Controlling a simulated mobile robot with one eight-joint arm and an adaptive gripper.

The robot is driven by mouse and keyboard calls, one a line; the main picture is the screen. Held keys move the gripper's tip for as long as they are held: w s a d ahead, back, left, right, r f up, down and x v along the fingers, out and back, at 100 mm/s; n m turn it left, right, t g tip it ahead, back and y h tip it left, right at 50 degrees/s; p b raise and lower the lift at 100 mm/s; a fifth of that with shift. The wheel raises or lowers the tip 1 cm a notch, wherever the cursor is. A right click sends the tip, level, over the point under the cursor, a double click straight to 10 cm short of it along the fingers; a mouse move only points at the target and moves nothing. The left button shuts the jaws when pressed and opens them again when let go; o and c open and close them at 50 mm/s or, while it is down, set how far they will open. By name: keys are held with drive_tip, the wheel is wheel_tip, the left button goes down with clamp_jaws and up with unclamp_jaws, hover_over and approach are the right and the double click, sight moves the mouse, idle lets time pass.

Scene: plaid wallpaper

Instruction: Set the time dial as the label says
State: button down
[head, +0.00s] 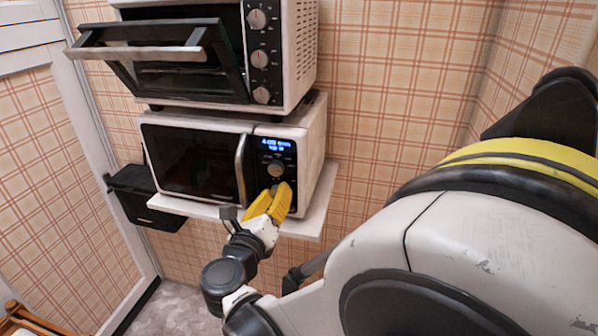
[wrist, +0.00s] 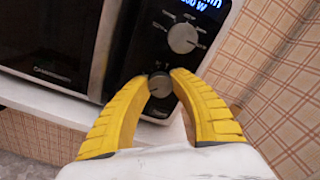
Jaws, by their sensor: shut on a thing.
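The white microwave (head: 313,150) stands on a white shelf, with a black control panel at the right of its front. Its lit blue display (head: 277,143) shows small text, with a top line that seems to start with 4:00. An upper dial (head: 275,168) sits below the display and also shows in the wrist view (wrist: 182,38). A lower, smaller dial (wrist: 159,86) is between the yellow fingertips of my gripper (wrist: 159,80), which is shut on it. In the head view my gripper (head: 275,190) covers this dial. I cannot read the dial markings.
A toaster oven (head: 303,60) with its door (head: 150,50) partly open stands above the microwave. The shelf edge (head: 310,225) runs under my gripper. A black box (head: 150,195) hangs at the left. Plaid wall surrounds it.

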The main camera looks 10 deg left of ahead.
drive_tip(key=n+b, duration=0.1)
drive_tip(key=n, duration=0.6)
drive_tip(key=shift+f, duration=0.1)
drive_tip(key=n, duration=0.6)
drive_tip(key=shift+n, duration=0.4)
drive_tip(key=n+b, duration=0.1)
drive_tip(key=n, duration=0.5)
drive_tip(key=shift+f, duration=0.1)
drive_tip(key=n, duration=0.6)
drive_tip(key=shift+n, duration=0.4)
drive_tip(key=c, duration=1.1)
unclamp_jaws()
